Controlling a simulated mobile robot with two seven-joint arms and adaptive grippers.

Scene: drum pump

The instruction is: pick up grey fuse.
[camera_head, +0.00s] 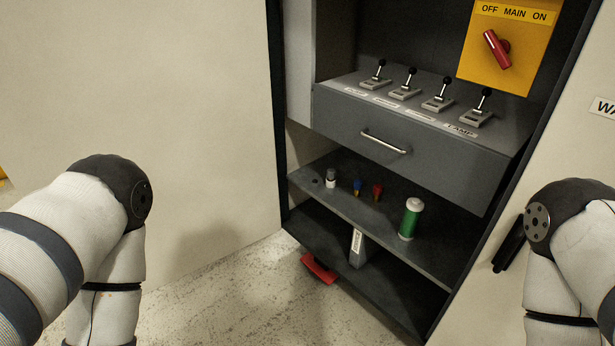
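A small grey-white cylinder with a dark top (331,178), which looks like the grey fuse, stands upright on the left of the middle shelf (335,202). To its right are a small blue and yellow piece (357,187) and a small red piece (377,191). A larger green cylinder with white ends (411,218) stands further right on the same shelf. My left arm is at the left edge and my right arm at the right edge, both well apart from the shelf.
A drawer with a metal handle (386,142) hangs above the shelf, with several levers (438,95) on top. A yellow panel with a red main switch (497,49) is at upper right. A red-handled object (319,268) juts from the bottom shelf.

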